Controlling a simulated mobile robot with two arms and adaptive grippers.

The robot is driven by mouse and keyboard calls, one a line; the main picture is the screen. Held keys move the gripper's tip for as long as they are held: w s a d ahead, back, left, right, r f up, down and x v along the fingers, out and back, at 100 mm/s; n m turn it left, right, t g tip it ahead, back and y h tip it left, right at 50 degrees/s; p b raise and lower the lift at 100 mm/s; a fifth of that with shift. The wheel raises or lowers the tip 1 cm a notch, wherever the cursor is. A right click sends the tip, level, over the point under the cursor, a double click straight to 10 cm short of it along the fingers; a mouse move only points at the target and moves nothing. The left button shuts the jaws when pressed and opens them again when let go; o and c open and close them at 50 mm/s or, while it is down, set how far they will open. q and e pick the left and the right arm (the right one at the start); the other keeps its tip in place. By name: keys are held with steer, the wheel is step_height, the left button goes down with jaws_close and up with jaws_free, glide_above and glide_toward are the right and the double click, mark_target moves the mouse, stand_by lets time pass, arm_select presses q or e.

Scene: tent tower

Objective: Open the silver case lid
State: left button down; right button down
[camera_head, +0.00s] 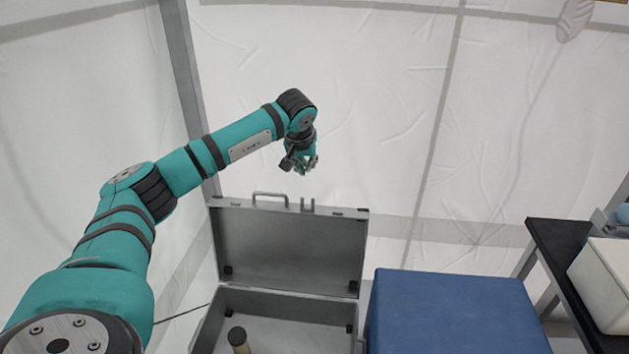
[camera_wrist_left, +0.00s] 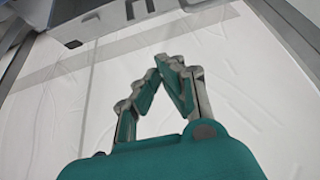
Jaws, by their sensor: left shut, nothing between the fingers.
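The silver case stands open in the head view, its lid (camera_head: 288,246) raised nearly upright behind the base (camera_head: 278,300). The lid's handle (camera_head: 270,195) and latches show along its top edge. A dark-capped cylinder (camera_head: 238,341) stands inside the base, cut off by the lower frame edge. My left gripper (camera_head: 302,170) is above and behind the lid's top edge, apart from it, shut and empty. In the left wrist view its fingers (camera_wrist_left: 166,68) come together at the tips, with the lid edge (camera_wrist_left: 95,22) at the top. My right gripper is not in view.
A blue box (camera_head: 450,312) stands close to the right of the case. A dark table (camera_head: 556,250) with a white container (camera_head: 605,280) is at the far right. White tent walls and a grey pole (camera_head: 187,90) stand behind; the air above the blue box is free.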

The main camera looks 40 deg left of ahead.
arm_select(q)
steer(key=p, duration=0.2)
glide_above(307, 207)
steer(key=w+a, duration=0.2)
steer(key=w, duration=0.1)
step_height(307, 207, down, 8)
steer(key=s+d+p, duration=0.1)
steer(key=s+p, duration=0.1)
steer(key=shift+s+d+r+p, duration=0.1)
steer(key=shift+d+p, duration=0.1)
steer(key=shift+p, duration=0.15)
steer(key=shift+s+d, duration=0.3)
steer(key=shift+s, duration=0.15)
